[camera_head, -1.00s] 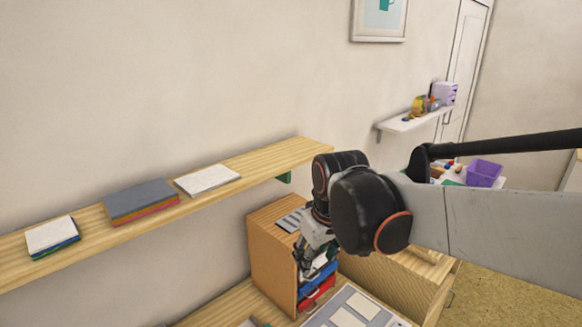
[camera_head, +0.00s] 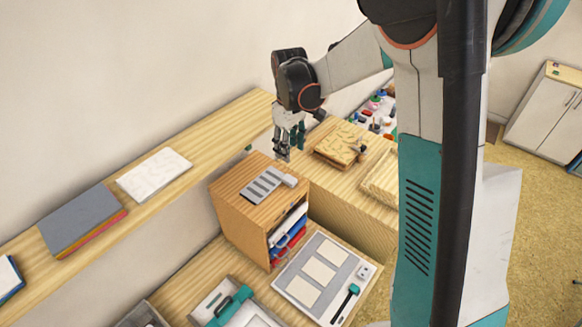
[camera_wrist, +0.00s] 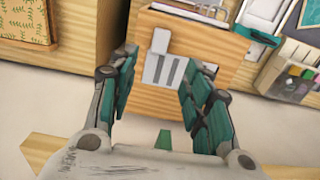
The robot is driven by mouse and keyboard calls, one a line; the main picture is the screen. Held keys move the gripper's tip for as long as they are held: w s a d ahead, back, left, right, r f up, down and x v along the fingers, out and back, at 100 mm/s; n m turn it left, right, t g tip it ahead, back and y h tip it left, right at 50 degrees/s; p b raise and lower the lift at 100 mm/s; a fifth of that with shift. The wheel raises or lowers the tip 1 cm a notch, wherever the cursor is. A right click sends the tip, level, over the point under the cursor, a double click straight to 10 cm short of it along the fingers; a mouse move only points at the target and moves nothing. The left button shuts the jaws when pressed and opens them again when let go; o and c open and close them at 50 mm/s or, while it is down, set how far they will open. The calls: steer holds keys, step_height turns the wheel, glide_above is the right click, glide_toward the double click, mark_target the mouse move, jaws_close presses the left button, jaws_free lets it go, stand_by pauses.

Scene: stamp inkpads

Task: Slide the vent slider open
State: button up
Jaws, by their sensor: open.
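The vent (camera_head: 262,187) is a grey slotted plate on top of a wooden cabinet (camera_head: 238,213). Its slider has a pale raised tab (camera_head: 289,180) at the plate's right end in the head view. The wrist view shows the vent (camera_wrist: 164,72) between my fingers, with the tab (camera_wrist: 160,41) at its upper end and dark slots below. My gripper (camera_head: 289,148) is open and empty, pointing down above the cabinet's back right corner, apart from the tab. The fingers also show in the wrist view (camera_wrist: 158,66). No contact shows.
Blue and red trays (camera_head: 288,245) fill the cabinet's open front. A wall shelf (camera_head: 225,118) runs close behind the cabinet. A counter at right holds a wooden board (camera_head: 340,143). A grey panel (camera_head: 322,275) lies in front. Space above the vent is free.

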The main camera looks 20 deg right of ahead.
mark_target(290, 179)
step_height(290, 179, down, 13)
steer(key=shift+r, duration=0.15)
stand_by(0.4)
jaws_close()
